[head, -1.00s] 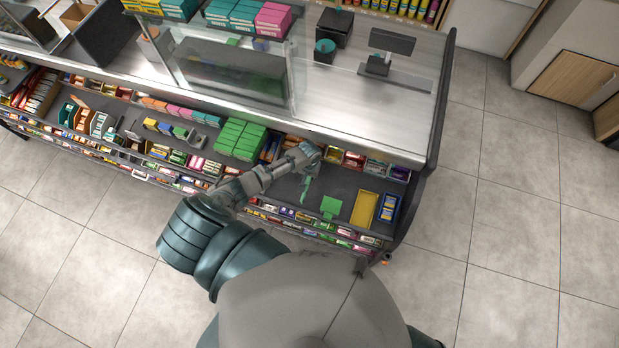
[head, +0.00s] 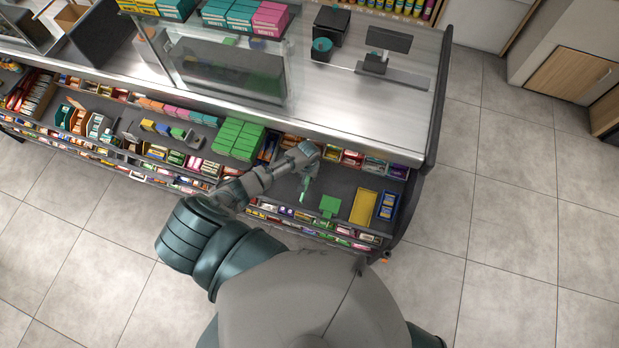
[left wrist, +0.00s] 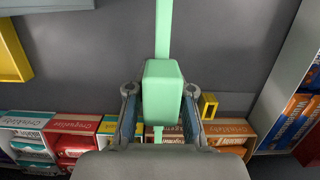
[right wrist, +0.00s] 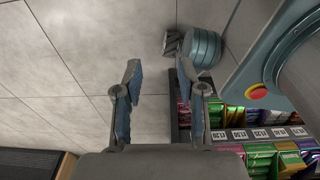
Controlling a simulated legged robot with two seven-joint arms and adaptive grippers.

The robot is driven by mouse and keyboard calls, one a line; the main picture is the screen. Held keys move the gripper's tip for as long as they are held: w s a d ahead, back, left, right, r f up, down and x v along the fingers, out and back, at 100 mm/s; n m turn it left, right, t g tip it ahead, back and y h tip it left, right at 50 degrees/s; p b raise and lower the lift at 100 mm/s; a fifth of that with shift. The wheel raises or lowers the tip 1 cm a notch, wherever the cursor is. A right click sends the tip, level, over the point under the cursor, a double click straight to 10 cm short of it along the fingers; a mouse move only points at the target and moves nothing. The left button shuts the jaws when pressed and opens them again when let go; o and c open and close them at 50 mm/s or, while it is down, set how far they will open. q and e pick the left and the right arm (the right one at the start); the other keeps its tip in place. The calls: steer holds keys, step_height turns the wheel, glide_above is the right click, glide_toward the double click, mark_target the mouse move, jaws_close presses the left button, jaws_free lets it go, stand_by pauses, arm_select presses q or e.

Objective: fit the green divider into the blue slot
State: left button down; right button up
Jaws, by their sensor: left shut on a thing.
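The green divider (left wrist: 163,30) is a long pale-green bar with a thicker block at its near end. My left gripper (left wrist: 162,100) is shut on that block, one finger on each side. In the head view the left gripper (head: 309,168) is over the dark shelf, with the divider (head: 304,188) below it. I cannot make out the blue slot for certain. A small yellow frame (left wrist: 208,105) is just right of the gripper in the left wrist view. My right gripper (right wrist: 158,75) is open and empty, over the floor.
A green piece (head: 330,206), a yellow tray (head: 363,207) and a blue tray (head: 389,206) lie on the shelf to the right. Green boxes (head: 238,138) stand left of the arm. Candy boxes (left wrist: 75,138) line the shelf. The steel counter (head: 350,105) is above.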

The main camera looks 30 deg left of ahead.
arm_select(q)
steer(key=shift+a+f, duration=0.2)
steer(key=shift+a, duration=0.15)
steer(key=shift+w+a+f+b, duration=0.1)
steer(key=shift+a+f+b, duration=0.25)
steer(key=shift+a+f, duration=0.4)
steer(key=shift+d, duration=0.35)
steer(key=shift+w+d+f+b, duration=0.1)
steer(key=shift+d+f+b, duration=0.15)
steer(key=shift+d+b, duration=0.25)
steer(key=shift+a+f, duration=0.1)
steer(key=shift+f, duration=0.05)
steer(key=shift+a+f, duration=0.1)
steer(key=shift+a, duration=0.15)
steer(key=c, duration=1.5)
jaws_free()
steer(key=shift+a+f, duration=0.1)
steer(key=shift+a, duration=0.25)
steer(key=o, duration=0.4)
steer(key=shift+o, duration=0.7)
steer(key=shift+d, duration=0.2)
steer(key=shift+d+r, duration=0.2)
steer(key=shift+d, duration=0.1)
step_height(320, 180, up, 12)
steer(key=shift+w, duration=0.15)
arm_select(e)
steer(key=shift+a+f, duration=0.8)
steer(key=shift+a, duration=0.3)
